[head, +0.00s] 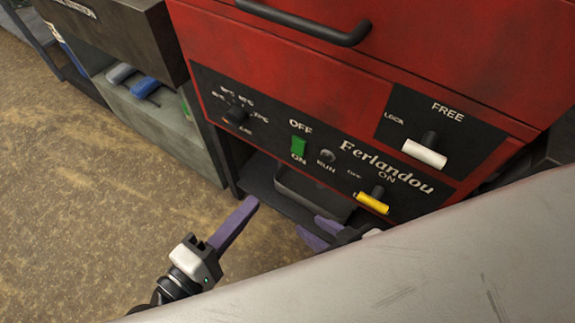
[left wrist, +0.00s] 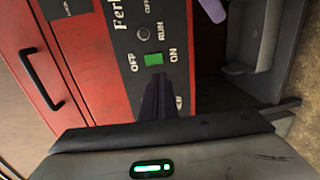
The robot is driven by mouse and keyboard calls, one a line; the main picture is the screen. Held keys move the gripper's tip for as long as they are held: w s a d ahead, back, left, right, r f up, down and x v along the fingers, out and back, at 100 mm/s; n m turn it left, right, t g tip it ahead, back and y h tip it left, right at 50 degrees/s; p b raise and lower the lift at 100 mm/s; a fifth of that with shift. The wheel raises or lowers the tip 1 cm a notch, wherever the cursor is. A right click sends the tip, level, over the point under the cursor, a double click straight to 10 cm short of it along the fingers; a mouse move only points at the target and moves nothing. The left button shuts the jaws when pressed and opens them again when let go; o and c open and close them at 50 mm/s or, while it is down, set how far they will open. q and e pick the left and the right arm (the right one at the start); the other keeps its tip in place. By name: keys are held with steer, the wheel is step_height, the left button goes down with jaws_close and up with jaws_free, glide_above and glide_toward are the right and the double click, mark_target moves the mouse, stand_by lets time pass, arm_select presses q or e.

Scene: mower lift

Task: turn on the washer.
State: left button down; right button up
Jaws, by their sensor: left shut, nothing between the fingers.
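The red washer (head: 290,60) has a black control panel (head: 270,120) on its front. A green switch (head: 299,146) sits between the words OFF above and ON below; it also shows in the left wrist view (left wrist: 154,59). A dark RUN lamp (head: 327,156) is right of it. My left gripper (head: 252,202) is shut and empty, below and left of the switch in the head view, apart from it. In the left wrist view its dark fingers (left wrist: 158,80) point towards the switch. My right gripper (head: 322,233) shows purple fingers below the panel, partly hidden.
The panel also has a black dial (head: 236,114), a yellow lever (head: 373,203) and a white lever (head: 424,152). A dark handle (head: 310,26) sticks out above. A grey shelf unit (head: 175,130) stands left. A large pale surface (head: 430,260) covers the lower right. The floor (head: 60,200) is clear at left.

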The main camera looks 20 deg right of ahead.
mark_target(297, 153)
arm_select(q)
steer(key=x, duration=1.3)
steer(key=shift+w+d, duration=0.2)
steer(key=shift+d, duration=0.15)
steer(key=shift+w+d, duration=0.1)
arm_select(e)
steer(key=shift+w+r, duration=0.1)
arm_select(q)
steer(key=shift+w+d+b, duration=0.1)
steer(key=shift+b, duration=0.75)
arm_select(e)
steer(key=shift+w+a+f+n+g+y, duration=0.15)
steer(key=shift+w+a+f, duration=0.05)
steer(key=shift+a+f, duration=0.2)
steer(key=shift+w+a+f+n+g+y, duration=0.15)
steer(key=shift+a+f, duration=0.1)
steer(key=shift+a, duration=0.15)
